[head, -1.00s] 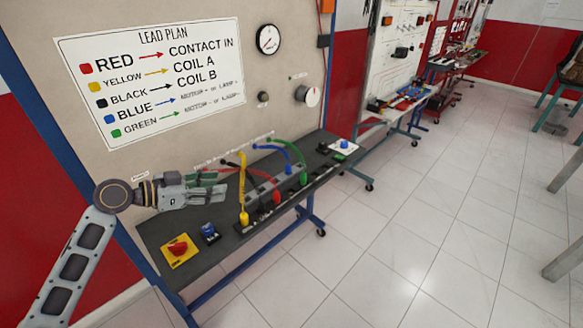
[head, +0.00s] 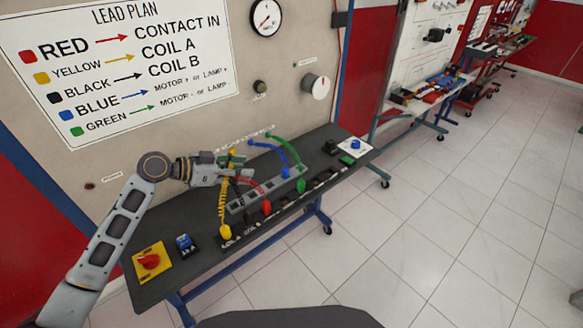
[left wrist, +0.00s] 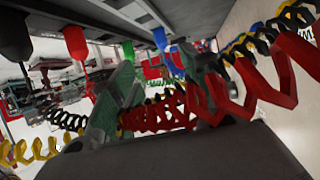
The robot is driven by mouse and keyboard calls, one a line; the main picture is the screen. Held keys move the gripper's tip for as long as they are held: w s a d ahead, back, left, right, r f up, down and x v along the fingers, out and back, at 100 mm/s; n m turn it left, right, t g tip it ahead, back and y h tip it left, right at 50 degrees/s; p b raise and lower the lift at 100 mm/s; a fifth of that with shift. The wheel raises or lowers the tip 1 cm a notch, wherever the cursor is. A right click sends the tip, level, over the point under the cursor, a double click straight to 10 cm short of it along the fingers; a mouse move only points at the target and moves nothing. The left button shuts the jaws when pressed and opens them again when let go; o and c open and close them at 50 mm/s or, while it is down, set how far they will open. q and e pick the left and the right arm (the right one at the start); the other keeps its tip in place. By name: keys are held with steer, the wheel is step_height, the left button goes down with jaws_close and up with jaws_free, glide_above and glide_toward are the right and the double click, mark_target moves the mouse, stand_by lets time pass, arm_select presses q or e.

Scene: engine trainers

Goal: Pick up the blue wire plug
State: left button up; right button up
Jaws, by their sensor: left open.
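The blue wire plug (head: 285,172) stands upright in the grey block on the bench, beside the green plug (head: 301,186). Its blue wire arches back to the panel. My left gripper (head: 243,170) is to the left of the blue plug and apart from it, among the coiled leads near the panel. In the left wrist view its open fingers (left wrist: 165,95) have red coils passing behind and between them. That view appears upside down. A blue plug (left wrist: 160,39) shows there beyond the fingers, beside a green one. My right gripper is not in view.
The red plug (head: 267,207) and yellow plug (head: 225,231) stand toward the bench's front. A yellow box with a red knob (head: 149,261) and a blue-topped part (head: 184,242) sit at the left end. The panel (head: 190,135) rises behind. The floor at right is clear.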

arm_select(q)
steer(key=shift+w+d+f, duration=0.1)
steer(key=shift+w+f, duration=0.1)
steer(key=shift+w, duration=0.1)
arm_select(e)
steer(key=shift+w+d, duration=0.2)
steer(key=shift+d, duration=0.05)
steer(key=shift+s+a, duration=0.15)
